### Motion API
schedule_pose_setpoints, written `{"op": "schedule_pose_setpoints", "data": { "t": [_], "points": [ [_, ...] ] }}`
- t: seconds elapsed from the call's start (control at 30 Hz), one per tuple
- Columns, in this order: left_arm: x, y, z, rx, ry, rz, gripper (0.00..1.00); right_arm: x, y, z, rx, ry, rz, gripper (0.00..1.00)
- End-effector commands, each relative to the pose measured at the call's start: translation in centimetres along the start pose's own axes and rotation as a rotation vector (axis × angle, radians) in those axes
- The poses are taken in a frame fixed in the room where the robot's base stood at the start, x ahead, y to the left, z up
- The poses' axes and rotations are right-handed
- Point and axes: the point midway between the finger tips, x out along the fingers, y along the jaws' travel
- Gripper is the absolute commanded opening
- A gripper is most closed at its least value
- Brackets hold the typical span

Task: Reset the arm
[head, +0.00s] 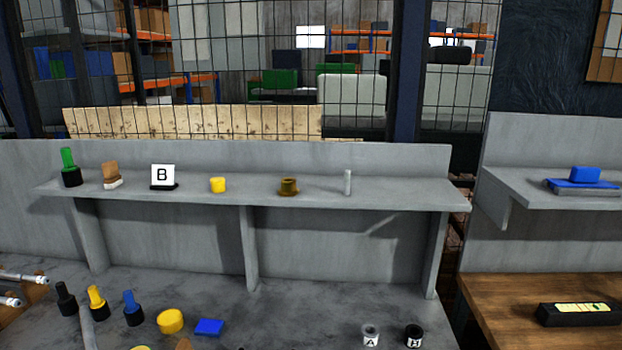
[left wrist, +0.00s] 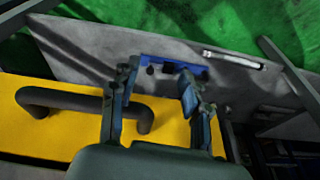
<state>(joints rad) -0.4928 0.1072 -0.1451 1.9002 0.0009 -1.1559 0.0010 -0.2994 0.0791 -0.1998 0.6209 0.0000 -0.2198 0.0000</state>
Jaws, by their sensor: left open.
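My left gripper (left wrist: 156,88) shows in the left wrist view with its two fingers spread apart and nothing visible between them. It is above or in front of a yellow panel (left wrist: 60,125) with a dark bar handle (left wrist: 85,105). I cannot tell whether the fingers touch the handle. Neither gripper shows in the head view, and my right gripper is in no view.
The head view faces a grey shelf (head: 330,193) with small parts and a "B" sign (head: 162,176). Bottles, a yellow lid (head: 170,321) and a blue block (head: 209,327) stand below. A wooden bench (head: 560,290) is right. A grey plate (left wrist: 90,50) lies beyond the gripper.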

Motion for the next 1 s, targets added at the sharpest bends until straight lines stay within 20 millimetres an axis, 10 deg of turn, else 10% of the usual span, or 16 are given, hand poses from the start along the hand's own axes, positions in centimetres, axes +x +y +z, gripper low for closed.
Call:
{"op": "schedule_pose_setpoints", "data": {
  "t": [0.2, 0.5, 0.73, 1.0],
  "points": [
    [11.6, 0.5, 6.1, 0.009, -0.051, 0.005, 0.47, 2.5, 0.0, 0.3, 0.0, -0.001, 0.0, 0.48],
    [22.5, 0.9, 17.2, 0.023, -0.11, 0.011, 0.47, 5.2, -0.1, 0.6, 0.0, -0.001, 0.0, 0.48],
    [26.2, 1.0, 24.5, 0.032, -0.141, 0.014, 0.47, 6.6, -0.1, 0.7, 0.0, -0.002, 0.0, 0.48],
    [26.8, 0.9, 26.9, 0.036, -0.149, 0.014, 0.47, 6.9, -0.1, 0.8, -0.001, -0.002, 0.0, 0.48]
  ]
}}
